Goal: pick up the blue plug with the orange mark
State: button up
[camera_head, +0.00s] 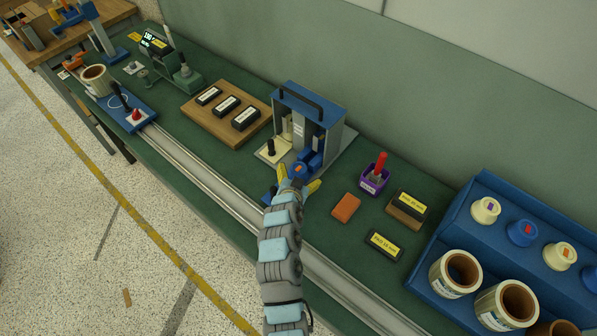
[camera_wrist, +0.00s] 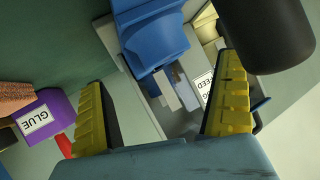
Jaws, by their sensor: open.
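A blue plug with an orange mark (camera_head: 298,169) shows at the front of the blue-grey press-like fixture (camera_head: 333,135), just beyond my gripper's fingertips. My gripper (camera_head: 298,180) is open, its yellow fingers apart on either side of the plug's near end in the head view. In the wrist view, my gripper (camera_wrist: 160,115) has its fingers wide apart with nothing gripped. A blue rounded part (camera_wrist: 152,38) lies ahead between them; its orange mark is not visible there, so I cannot tell if it is the plug or part of the fixture.
The fixture's black knob (camera_head: 270,147) stands close left of my gripper. A purple glue pot (camera_head: 371,184) and an orange block (camera_head: 346,207) are to the right. A blue rack (camera_head: 452,237) with other plugs and rolls stands far right. A rail (camera_head: 215,188) runs along the bench front.

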aim_at(299, 175)
jog(key=shift+w+f, duration=1.15)
jog(key=shift+x, duration=0.8)
jog(key=shift+c, duration=0.3)
jog(key=shift+w, duration=0.1)
jog(key=c, duration=1)
jog(key=shift+c, duration=0.3)
